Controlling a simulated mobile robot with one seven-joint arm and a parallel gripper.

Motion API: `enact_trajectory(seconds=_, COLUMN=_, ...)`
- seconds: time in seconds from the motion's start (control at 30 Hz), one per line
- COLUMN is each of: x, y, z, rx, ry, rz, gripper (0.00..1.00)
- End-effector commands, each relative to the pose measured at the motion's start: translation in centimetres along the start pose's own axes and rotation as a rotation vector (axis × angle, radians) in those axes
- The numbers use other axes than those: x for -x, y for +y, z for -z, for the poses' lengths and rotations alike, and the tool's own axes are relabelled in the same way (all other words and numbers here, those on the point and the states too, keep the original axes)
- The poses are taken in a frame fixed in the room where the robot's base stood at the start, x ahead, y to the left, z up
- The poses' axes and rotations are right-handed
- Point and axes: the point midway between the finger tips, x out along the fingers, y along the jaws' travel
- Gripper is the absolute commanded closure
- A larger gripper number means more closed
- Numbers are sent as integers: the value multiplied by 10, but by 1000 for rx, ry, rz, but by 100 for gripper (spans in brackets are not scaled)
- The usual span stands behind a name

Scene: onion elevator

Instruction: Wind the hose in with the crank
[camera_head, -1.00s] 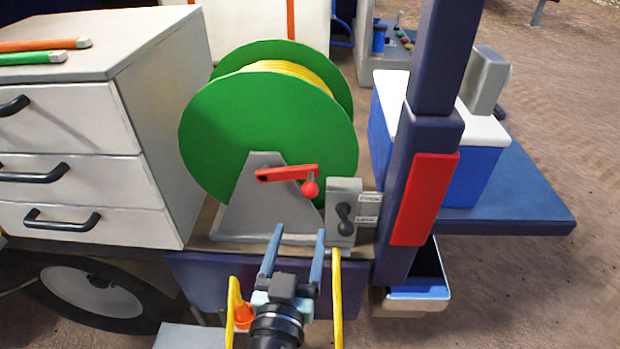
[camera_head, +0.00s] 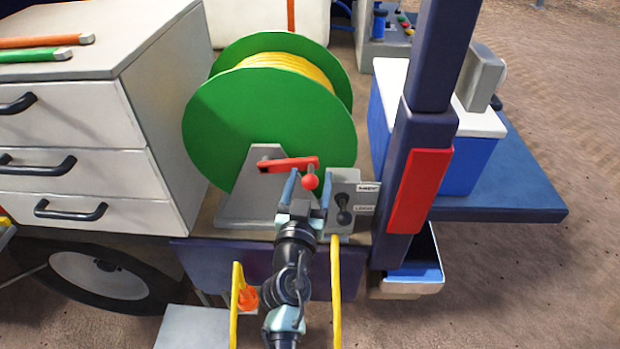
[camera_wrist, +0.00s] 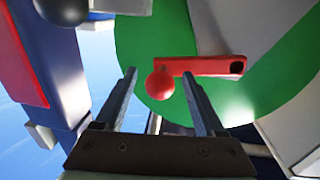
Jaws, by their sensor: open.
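A green hose reel (camera_head: 262,130) with yellow hose (camera_head: 285,66) wound on it stands on the vehicle's deck behind a grey support (camera_head: 262,198). Its red crank arm (camera_head: 285,163) points right and ends in a round red knob (camera_head: 310,181). My gripper (camera_head: 305,180) is open and empty, with its fingertips close to the knob in the head view. In the wrist view, the knob (camera_wrist: 160,84) shows between and beyond the fingertips of my gripper (camera_wrist: 162,78). I cannot tell whether the fingers touch it.
A grey switch box (camera_head: 345,195) with a black lever stands right of the crank. A dark blue post (camera_head: 412,150) with a red panel is farther right. A white drawer cabinet (camera_head: 100,130) stands left. Yellow rails (camera_head: 336,285) flank my arm.

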Motion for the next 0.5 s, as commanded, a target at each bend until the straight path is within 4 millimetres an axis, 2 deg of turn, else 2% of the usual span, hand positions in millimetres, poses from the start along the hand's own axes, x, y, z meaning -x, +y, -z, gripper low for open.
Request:
enact_trajectory(seconds=0.23, x=0, y=0, z=0, rx=0, ry=0, rz=-1, gripper=29)
enact_trajectory(seconds=0.5, x=0, y=0, z=0, rx=0, ry=0, rz=-1, gripper=77)
